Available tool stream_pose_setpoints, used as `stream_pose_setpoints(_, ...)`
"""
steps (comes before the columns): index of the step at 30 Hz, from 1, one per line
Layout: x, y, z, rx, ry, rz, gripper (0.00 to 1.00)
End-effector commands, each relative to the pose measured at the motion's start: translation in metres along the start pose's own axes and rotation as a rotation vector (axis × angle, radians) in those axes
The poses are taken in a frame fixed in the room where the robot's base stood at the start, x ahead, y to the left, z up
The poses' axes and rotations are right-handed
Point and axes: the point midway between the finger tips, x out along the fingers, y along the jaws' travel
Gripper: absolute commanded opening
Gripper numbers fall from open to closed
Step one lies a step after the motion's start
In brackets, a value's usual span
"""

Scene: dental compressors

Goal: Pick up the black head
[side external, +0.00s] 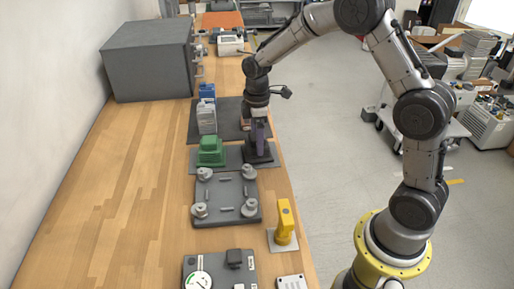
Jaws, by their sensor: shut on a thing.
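The black head (258,153) is a dark piece at the right edge of the wooden bench, to the right of a green block. My gripper (259,138) points straight down over it, with its fingers shut on the head's upper part. The fingers and the dark colours hide the exact contact. I cannot tell whether the head rests on the surface or is slightly raised.
A green block (211,151) and grey and blue blocks (206,115) stand left of my gripper. In front are a grey plate (225,198) with round posts, a yellow upright part (285,220) and a gauge panel (219,272). The bench's left side is clear.

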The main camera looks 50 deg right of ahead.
Motion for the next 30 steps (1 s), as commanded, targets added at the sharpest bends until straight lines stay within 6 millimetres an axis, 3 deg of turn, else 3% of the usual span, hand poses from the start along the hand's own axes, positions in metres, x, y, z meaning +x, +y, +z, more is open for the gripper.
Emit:
stream_pose_setpoints(1,0.0,0.0,0.0,0.0,0.0,0.0,0.33)
stream_pose_setpoints(7,-0.001,0.0,0.0,0.0,0.0,0.0,0.0)
stream_pose_setpoints(22,-0.009,0.001,-0.001,0.0,0.003,0.005,0.0)
stream_pose_setpoints(30,-0.044,-0.006,0.004,0.0,0.005,0.008,0.0)
